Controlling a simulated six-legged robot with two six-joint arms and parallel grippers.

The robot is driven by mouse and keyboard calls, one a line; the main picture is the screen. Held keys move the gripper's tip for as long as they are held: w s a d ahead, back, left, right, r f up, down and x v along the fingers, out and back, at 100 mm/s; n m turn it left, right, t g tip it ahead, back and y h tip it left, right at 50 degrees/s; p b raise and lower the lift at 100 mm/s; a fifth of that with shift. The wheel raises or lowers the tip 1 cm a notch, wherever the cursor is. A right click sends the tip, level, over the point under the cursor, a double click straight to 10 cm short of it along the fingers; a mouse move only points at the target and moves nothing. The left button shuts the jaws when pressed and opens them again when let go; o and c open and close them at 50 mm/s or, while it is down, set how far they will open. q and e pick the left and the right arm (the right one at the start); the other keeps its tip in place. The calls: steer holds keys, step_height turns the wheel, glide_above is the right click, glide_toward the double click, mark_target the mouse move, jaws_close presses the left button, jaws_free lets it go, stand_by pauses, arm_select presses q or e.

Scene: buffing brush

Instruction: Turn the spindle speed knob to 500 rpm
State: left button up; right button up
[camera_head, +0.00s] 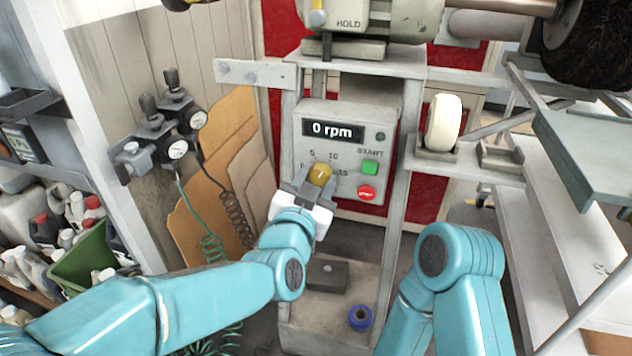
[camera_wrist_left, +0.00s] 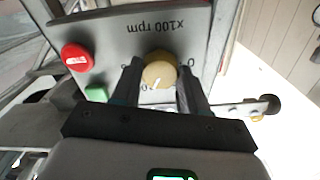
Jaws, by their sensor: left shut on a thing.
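The spindle speed knob (camera_head: 319,174) is a round yellow-brown dial on the grey control panel (camera_head: 350,122). The panel's display (camera_head: 333,131) reads 0 rpm. My left gripper (camera_head: 314,181) is shut on the knob, one finger on each side, as the left wrist view (camera_wrist_left: 160,70) also shows. In that view the knob (camera_wrist_left: 159,68) has a white pointer mark towards the picture's bottom. The scale around it shows 0, 5, 10 and 15, partly hidden by the fingers; I cannot tell the exact setting. My right gripper is out of view; only that arm shows.
A green START button (camera_head: 370,167) and a red button (camera_head: 366,192) sit right of the knob. A white wheel (camera_head: 442,122) and a dark brush (camera_head: 590,40) are further right. Gauges (camera_head: 178,149) with hoses hang at left. A blue ring (camera_head: 360,317) lies below.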

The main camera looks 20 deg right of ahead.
arm_select(q)
steer(key=shift+f+n+b, duration=0.2)
steer(key=shift+n+b, duration=1.8)
steer(key=shift+n, duration=0.1)
steer(key=n+b, duration=0.2)
steer(key=n, duration=0.1)
steer(key=shift+n+b, duration=0.3)
steer(key=shift+r+n+b, duration=0.15)
steer(key=shift+n+b, duration=1)
steer(key=shift+n, duration=0.65)
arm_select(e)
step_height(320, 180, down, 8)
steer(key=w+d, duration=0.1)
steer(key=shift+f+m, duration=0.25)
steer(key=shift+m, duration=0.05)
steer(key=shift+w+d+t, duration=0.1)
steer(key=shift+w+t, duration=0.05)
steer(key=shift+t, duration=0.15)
arm_select(q)
steer(key=o, duration=1.1)
steer(key=shift+c, duration=0.2)
steer(key=p+v, duration=0.1)
steer(key=v, duration=1.5)
steer(key=shift+p, duration=0.3)
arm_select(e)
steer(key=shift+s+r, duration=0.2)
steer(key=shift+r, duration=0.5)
